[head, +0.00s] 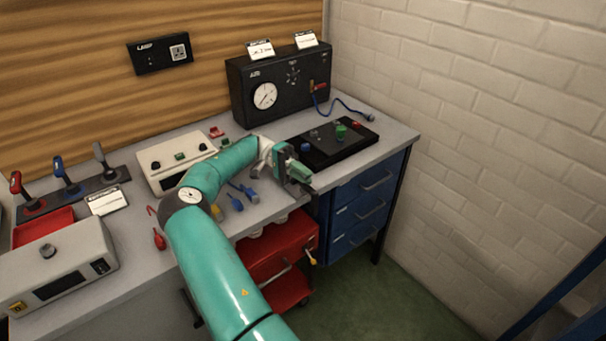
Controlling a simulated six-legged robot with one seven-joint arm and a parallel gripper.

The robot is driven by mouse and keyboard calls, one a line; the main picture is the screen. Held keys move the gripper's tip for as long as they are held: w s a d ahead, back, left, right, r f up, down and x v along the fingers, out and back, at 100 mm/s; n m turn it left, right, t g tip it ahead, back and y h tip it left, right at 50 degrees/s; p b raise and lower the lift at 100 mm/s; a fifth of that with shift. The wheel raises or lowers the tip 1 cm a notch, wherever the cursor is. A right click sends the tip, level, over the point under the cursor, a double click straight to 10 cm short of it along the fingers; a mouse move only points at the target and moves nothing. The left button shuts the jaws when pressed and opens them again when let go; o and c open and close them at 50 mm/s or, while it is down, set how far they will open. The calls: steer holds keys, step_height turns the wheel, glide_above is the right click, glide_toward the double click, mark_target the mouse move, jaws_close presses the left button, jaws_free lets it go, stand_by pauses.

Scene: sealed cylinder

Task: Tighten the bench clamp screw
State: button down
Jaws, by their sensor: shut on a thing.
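My gripper (304,184), on the end of my teal arm, is at the front edge of the grey bench (396,142), just left of the black panel with knobs. It is shut on a small dark part at the bench edge, which I take to be the bench clamp screw. The gripper body and fingers hide most of this part. The clamp's frame and how far the screw is turned cannot be made out.
A black panel with knobs (352,150) lies right of my gripper, and a black gauge box (262,112) stands behind. A blue drawer unit (352,208) and red cart (272,262) are below. Several small tools lie left of the gripper. A brick wall closes the right side.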

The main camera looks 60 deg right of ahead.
steer(key=shift+d+r+y, duration=0.1)
steer(key=shift+r+y, duration=0.2)
steer(key=shift+r, duration=0.1)
steer(key=c, duration=1.7)
jaws_free()
steer(key=shift+f, duration=0.1)
steer(key=shift+f, duration=0.1)
